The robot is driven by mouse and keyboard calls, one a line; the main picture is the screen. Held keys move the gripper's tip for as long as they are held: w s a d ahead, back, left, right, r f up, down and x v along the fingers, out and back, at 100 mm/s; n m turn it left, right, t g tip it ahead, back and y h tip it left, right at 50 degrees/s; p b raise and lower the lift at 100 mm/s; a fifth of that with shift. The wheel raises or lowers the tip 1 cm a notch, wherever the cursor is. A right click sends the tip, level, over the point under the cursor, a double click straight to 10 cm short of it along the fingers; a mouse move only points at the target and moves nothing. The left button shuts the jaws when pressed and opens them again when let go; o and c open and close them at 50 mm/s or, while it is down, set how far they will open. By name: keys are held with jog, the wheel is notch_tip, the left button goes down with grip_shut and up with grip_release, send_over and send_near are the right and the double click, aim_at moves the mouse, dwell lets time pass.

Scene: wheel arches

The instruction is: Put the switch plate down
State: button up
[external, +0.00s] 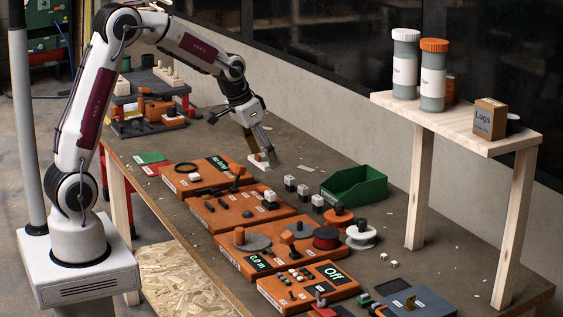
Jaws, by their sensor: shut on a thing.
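My gripper (263,154) is at the far side of the workbench, pointing down. The plate is low over the bench top, behind the orange panels. I cannot tell whether it touches the bench. The fingers hide part of it.
Orange panels (238,209) with knobs and displays fill the front of the workbench (425,250). Small black-and-white blocks (290,183) and a green bin (354,185) stand right of my gripper. A wooden shelf (460,122) with bottles rises at the right.

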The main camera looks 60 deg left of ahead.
jog(key=w+a, duration=0.6)
jog(key=a, duration=0.4)
send_over(261, 180)
jog(key=s, duration=0.2)
jog(key=f, duration=0.1)
jog(key=shift+w+d+f, duration=0.1)
jog(key=shift+w+f, duration=0.05)
jog(key=shift+f, duration=2.4)
jog(key=shift+f, duration=2.5)
jog(key=shift+f, duration=2.5)
jog(key=shift+f, duration=0.1)
